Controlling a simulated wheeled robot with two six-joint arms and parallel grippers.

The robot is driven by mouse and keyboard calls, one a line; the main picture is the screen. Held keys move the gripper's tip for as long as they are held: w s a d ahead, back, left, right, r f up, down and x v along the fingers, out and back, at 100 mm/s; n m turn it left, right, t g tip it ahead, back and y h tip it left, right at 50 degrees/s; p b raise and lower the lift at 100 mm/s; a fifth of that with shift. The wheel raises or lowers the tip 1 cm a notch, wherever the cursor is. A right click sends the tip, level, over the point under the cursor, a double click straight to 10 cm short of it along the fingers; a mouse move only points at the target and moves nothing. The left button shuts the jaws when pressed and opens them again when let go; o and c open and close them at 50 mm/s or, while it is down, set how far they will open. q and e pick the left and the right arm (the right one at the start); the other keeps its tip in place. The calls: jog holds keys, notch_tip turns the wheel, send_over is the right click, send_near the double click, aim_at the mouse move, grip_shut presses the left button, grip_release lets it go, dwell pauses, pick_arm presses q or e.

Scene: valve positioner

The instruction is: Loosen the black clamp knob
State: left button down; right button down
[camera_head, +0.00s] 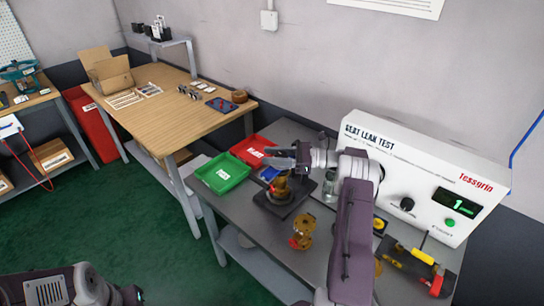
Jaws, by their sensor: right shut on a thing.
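A brass valve body (279,187) stands on a dark square fixture plate (287,208) on the grey bench. My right gripper (280,160) comes in from the right, just above this valve. It is shut at the top of the fixture, where the black clamp knob sits between its fingers. The knob is almost wholly hidden by the fingers, and I cannot make out its outline. My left gripper (132,295) is low at the bottom left, far from the bench, small and dark.
The white leak tester (420,180) stands behind my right arm. Tools (418,263) lie at the bench's right. A wooden table (165,100) is further left.

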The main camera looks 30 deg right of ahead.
jog(key=c, duration=0.9)
grip_release()
jog(key=b+v, duration=0.1)
jog(key=v, duration=0.6)
jog(key=shift+s+d, duration=0.15)
